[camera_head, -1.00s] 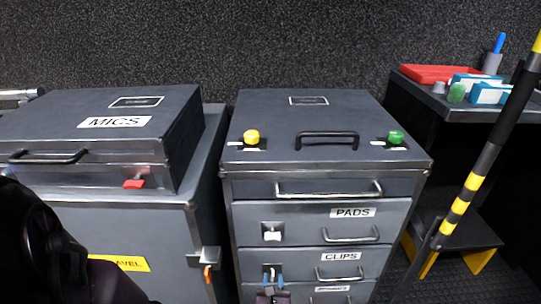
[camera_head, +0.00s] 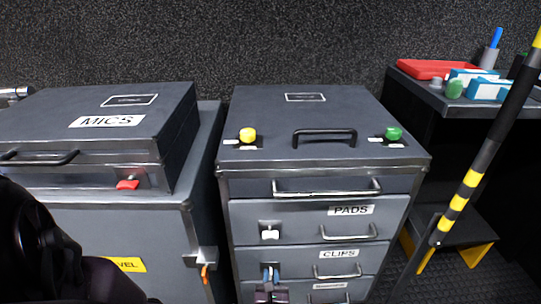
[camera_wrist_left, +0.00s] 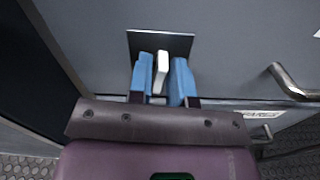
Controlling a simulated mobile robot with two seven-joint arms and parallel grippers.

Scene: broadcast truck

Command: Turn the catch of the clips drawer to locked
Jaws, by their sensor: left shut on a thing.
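The clips drawer (camera_head: 297,264) is closed in the grey cabinet, below the pads drawer (camera_head: 300,218). Its catch (camera_wrist_left: 162,60) is a small white lever on a dark plate (camera_wrist_left: 180,43), standing roughly along the fingers in the left wrist view. My left gripper (camera_head: 270,273) is at the left of the drawer front, its blue fingertips (camera_wrist_left: 161,72) on both sides of the lever and shut on it. In the head view the fingers mostly hide this catch. My right gripper is not in view.
The pads drawer's white catch (camera_head: 270,234) sits just above my left gripper. The clips handle (camera_head: 338,272) is to the right. A case marked MICS (camera_head: 110,120) stands on the left cabinet, which has an orange-tipped latch (camera_head: 204,265). A striped pole (camera_head: 470,180) leans at right.

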